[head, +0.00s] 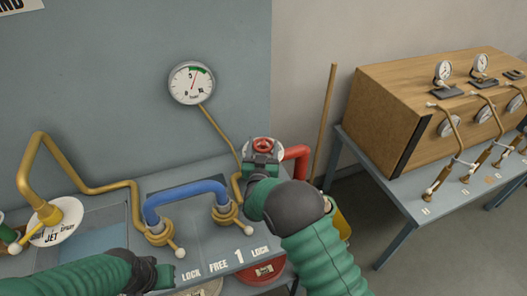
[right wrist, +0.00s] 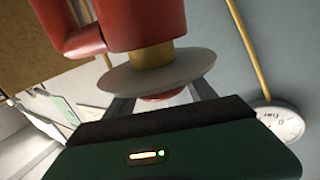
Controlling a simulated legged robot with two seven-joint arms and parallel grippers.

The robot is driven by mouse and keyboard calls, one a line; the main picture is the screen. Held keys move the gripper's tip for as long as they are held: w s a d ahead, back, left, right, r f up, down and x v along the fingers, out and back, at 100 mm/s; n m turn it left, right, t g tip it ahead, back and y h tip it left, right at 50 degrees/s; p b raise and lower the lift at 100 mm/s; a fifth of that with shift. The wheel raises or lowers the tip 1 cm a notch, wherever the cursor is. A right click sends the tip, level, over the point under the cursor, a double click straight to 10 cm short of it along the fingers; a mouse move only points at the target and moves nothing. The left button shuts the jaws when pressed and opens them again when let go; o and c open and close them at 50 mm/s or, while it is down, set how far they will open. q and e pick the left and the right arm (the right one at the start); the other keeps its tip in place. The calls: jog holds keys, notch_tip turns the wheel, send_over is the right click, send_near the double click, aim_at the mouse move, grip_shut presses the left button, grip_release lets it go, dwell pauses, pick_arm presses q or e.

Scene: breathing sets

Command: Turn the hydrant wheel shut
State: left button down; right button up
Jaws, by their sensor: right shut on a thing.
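The hydrant wheel (head: 262,144) is a small red wheel over a pale disc, at the red pipe (head: 297,153) in the middle of the head view. My right gripper (head: 262,158) is at it, shut on the wheel. In the right wrist view, the fingers (right wrist: 163,100) reach up on both sides of the wheel's red edge (right wrist: 165,96), close to the white disc (right wrist: 158,72) and brass neck; most of the wheel is hidden by the gripper body. My left gripper (head: 150,274) is low at the left in the head view; its fingers cannot be made out.
A pressure gauge (head: 191,83) hangs on the grey wall panel. A blue hose (head: 187,192) joins two brass couplings on the bench left of my right arm. A yellow pipe stands at far left. A wooden box (head: 425,100) with gauges is on a table at right.

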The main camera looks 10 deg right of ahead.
aim_at(259, 153)
jog(key=shift+a+m+g+h+b, duration=0.1)
jog(key=shift+m+g+h+b, duration=0.4)
jog(key=shift+m+h, duration=0.85)
jog(key=shift+r+h, duration=0.1)
jog(key=shift+h, duration=0.25)
jog(key=o, duration=1.4)
jog(key=shift+w, duration=0.1)
jog(key=shift+a, duration=0.1)
jog(key=v, duration=0.7)
jog(key=shift+s+a+b, duration=0.15)
jog(key=shift+s+b, duration=0.1)
jog(key=shift+b, duration=0.15)
jog(key=shift+w, duration=0.1)
